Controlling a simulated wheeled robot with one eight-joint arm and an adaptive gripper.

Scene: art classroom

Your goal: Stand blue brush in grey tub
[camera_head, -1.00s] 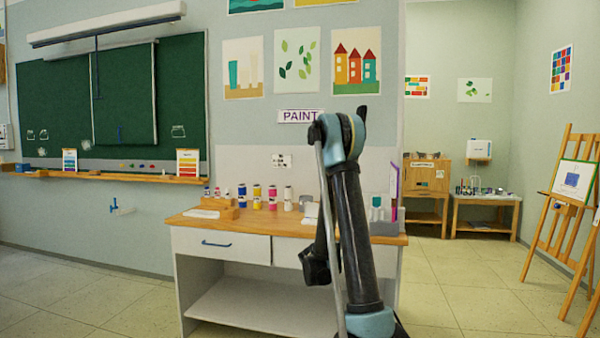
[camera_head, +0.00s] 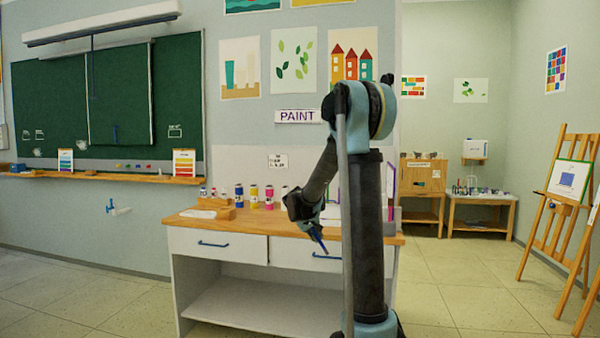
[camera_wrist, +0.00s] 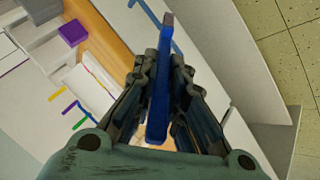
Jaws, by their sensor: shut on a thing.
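My gripper (camera_head: 308,212) is shut on the blue brush (camera_head: 319,241), in front of the paint table's drawers. The brush hangs tilted below the fingers in the head view. In the wrist view the blue brush (camera_wrist: 160,85) runs lengthwise between the two fingers (camera_wrist: 160,95). A grey container at the right end of the table top (camera_head: 397,214) may be the grey tub; my arm hides most of it. The wrist view shows a grey box shape at upper left, but I cannot tell whether it is the tub.
The wooden table top (camera_head: 195,221) carries several paint bottles (camera_head: 254,196) at its back. Two drawers with blue handles (camera_head: 213,244) face me. In the wrist view a purple block (camera_wrist: 72,33) and several coloured sticks lie near the table edge.

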